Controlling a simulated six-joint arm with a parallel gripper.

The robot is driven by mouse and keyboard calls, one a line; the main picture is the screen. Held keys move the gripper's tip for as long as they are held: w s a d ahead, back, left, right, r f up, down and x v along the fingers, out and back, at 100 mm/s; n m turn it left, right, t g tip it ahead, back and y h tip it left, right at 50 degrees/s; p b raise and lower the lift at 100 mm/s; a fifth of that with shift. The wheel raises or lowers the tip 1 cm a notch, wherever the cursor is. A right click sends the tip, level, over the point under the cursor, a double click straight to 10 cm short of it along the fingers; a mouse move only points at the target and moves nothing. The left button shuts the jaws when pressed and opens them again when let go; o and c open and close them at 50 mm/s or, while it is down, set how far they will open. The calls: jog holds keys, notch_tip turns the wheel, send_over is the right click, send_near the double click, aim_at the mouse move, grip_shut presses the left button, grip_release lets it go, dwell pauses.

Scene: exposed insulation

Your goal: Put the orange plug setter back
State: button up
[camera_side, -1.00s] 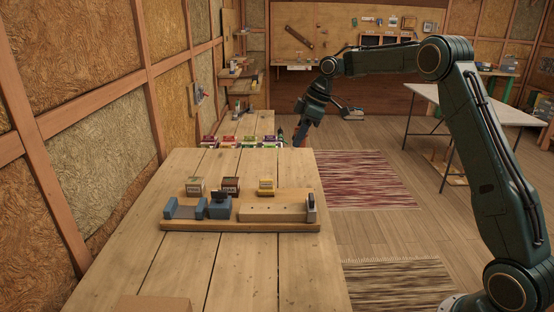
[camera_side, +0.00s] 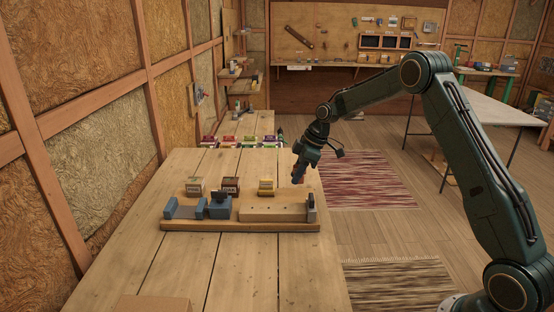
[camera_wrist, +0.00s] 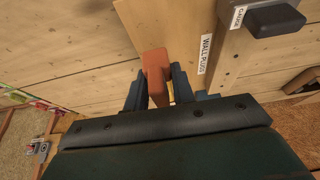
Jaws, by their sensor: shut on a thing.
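My gripper (camera_wrist: 159,92) is shut on the orange plug setter (camera_wrist: 155,66), a blunt orange-red piece standing out between the two dark fingers in the wrist view. In the side view my gripper (camera_side: 299,174) points down over the right edge of the workbench, behind and above the right end of the wooden rack (camera_side: 240,226). The setter is small and mostly hidden there. In the wrist view a wooden block with a "WALL PLUG" label (camera_wrist: 206,54) lies just right of the setter. A grey piece (camera_wrist: 273,20) beside a "GAUGE" label is at the upper right.
The rack carries blue-grey holders (camera_side: 218,208) and a pale wooden block (camera_side: 272,213). Coloured packets (camera_side: 228,141) line the bench's far end. The bench front is mostly clear.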

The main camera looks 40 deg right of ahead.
jog(key=shift+f, duration=2.05)
jog(key=shift+f, duration=0.1)
jog(key=o, duration=0.9)
jog(key=v, duration=1.2)
